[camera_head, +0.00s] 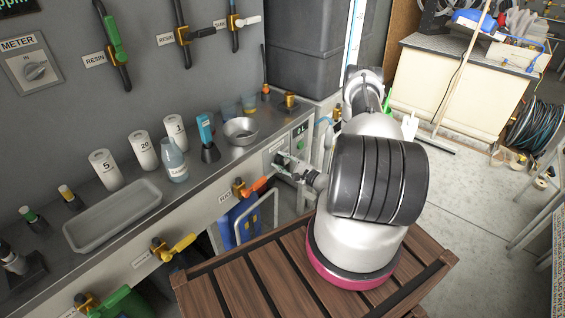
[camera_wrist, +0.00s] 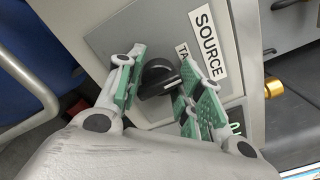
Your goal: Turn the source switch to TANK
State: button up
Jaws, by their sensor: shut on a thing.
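The source switch (camera_wrist: 158,74) is a round black knob on a light grey panel in the wrist view. A white mark shows on it, partly hidden by a finger. The SOURCE label (camera_wrist: 208,40) is to its right, and a smaller label (camera_wrist: 182,50) reading "TA" is cut off by my right finger. My gripper (camera_wrist: 168,80) has its green-padded fingers on either side of the knob, shut on it. In the head view my gripper (camera_head: 284,161) is at the panel (camera_head: 272,150) at the right end of the counter, hiding the knob.
An orange-handled valve (camera_head: 254,186) is just below left of my gripper. A metal bowl (camera_head: 240,131) and several bottles stand on the counter (camera_head: 200,190). A blue can (camera_head: 242,222) stands under the counter.

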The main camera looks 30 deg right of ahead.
jog(key=o, duration=0.9)
jog(key=shift+s, duration=0.1)
jog(key=v, duration=1.2)
